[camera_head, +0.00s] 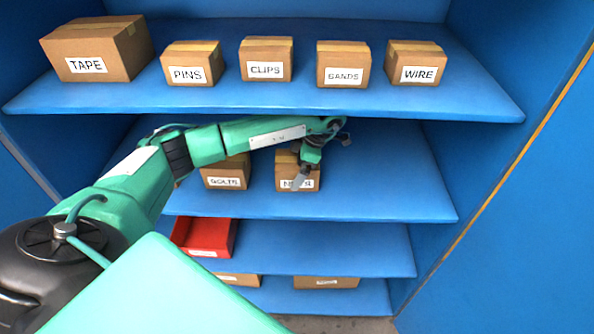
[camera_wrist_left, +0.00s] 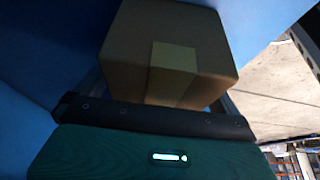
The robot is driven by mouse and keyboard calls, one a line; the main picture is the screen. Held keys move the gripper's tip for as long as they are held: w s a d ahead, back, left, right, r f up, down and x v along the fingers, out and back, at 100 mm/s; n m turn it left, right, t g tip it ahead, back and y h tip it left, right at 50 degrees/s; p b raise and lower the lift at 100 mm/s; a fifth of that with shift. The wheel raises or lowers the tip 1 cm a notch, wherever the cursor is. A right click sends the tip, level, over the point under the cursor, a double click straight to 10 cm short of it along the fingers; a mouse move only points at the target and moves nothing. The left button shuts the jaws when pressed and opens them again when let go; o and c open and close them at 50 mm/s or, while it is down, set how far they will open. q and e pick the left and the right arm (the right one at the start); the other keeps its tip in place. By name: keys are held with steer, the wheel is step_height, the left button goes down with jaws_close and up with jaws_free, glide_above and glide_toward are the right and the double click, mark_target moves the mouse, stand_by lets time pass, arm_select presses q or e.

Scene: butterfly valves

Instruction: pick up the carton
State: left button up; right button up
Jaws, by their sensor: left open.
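A small brown carton (camera_head: 284,171) with a white label, partly hidden by my gripper, stands on the second shelf in the head view. My left gripper (camera_head: 297,182) is at its front and hangs down over the label. In the left wrist view the carton (camera_wrist_left: 150,25), with a lighter tape strip, fills the space in front of the palm. Finger edges show at its left and right sides, so the jaws are open around it. I cannot tell whether they touch it. My right gripper is not in view.
Cartons labelled TAPE (camera_head: 87,64), PINS (camera_head: 187,75), CLIPS, BANDS and WIRE line the top shelf (camera_head: 300,105), above my arm. A BOLTS carton (camera_head: 224,182) stands to the left. A red bin (camera_head: 205,237) is below. The second shelf's right side (camera_head: 390,180) is clear.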

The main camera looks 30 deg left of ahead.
arm_select(q)
steer(key=c, duration=1.2)
steer(key=shift+c, duration=1.2)
steer(key=shift+r, duration=0.25)
